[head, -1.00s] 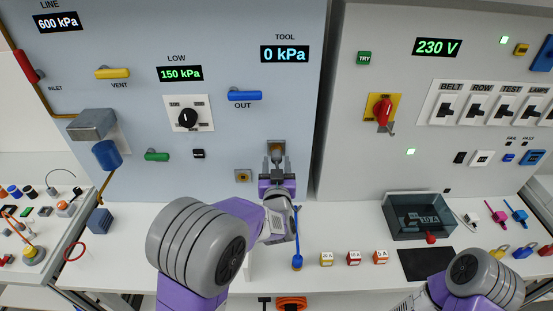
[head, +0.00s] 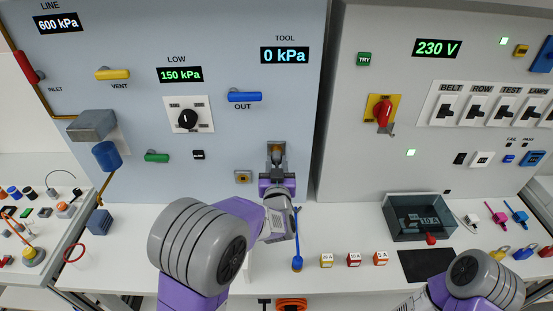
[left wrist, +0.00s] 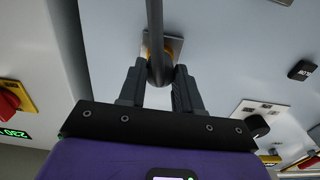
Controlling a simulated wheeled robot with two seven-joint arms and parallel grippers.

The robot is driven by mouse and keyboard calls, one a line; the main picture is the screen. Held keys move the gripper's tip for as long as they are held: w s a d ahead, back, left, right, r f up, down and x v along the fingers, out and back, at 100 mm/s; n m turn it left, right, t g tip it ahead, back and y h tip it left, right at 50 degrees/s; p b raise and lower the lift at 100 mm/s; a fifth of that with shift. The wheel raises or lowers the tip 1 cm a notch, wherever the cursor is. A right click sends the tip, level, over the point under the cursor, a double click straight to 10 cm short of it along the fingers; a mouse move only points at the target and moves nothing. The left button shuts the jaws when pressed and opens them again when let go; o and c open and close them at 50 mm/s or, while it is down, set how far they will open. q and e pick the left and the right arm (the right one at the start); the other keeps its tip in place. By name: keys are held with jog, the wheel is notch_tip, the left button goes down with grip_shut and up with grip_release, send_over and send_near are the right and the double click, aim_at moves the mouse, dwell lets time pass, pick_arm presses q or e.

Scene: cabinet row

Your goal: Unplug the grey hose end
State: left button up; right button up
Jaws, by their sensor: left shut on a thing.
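The grey hose end (left wrist: 160,70) sits at a brass-coloured socket (left wrist: 172,46) on a small square plate, which also shows under the TOOL readout in the head view (head: 276,147). Its grey hose (left wrist: 154,22) runs up out of the left wrist view. My left gripper (left wrist: 160,84) has one finger on each side of the hose end and is shut on it. In the head view the left gripper (head: 277,166) reaches up to the socket and hides most of the hose end. My right gripper is outside the views; only part of that arm shows at the lower right.
The TOOL readout (head: 285,55) shows 0 kPa. The blue OUT handle (head: 245,96) and a second small socket (head: 243,177) are close by on the panel. A blue-ended tool (head: 297,262) stands on the white bench just right of the left gripper. A dark glass-like box (head: 432,218) stands further right.

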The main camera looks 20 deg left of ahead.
pick_arm(q)
grip_shut()
jog(key=shift+s, duration=0.15)
jog(key=shift+p+v, duration=0.3)
jog(key=shift+v, duration=2.55)
